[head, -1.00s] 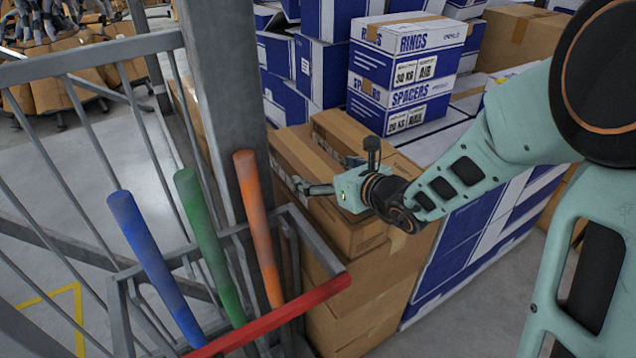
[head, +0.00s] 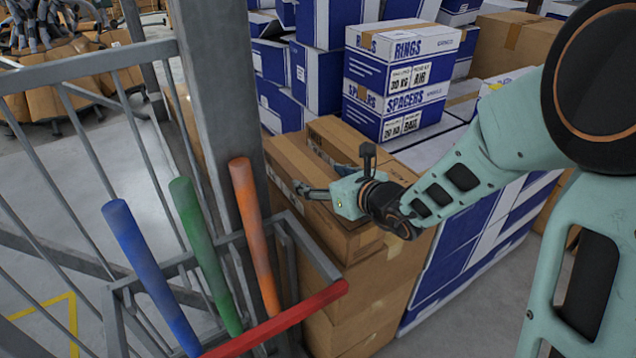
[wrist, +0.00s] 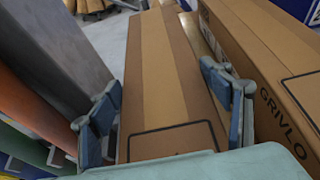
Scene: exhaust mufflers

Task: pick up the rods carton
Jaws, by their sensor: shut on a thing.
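A long brown carton (head: 290,157) with a tape strip down its top lies on the stack beside the grey post; I take it for the rods carton, though I cannot read its name. It runs away from me in the wrist view (wrist: 161,72). My gripper (head: 318,184) is at the carton's near part. In the wrist view my gripper (wrist: 165,103) has one finger along each long side, shut on the carton. The carton looks level; I cannot tell whether it is clear of what lies below. The lower parts of the fingers are hidden.
A second long brown carton (wrist: 265,65), marked GRIVLO, lies close on the right. The grey post (head: 222,100) and a rack with blue (head: 150,270), green (head: 205,255) and orange (head: 254,235) tubes stand close on the left. RINGS (head: 400,50) and SPACERS (head: 395,105) boxes stand behind.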

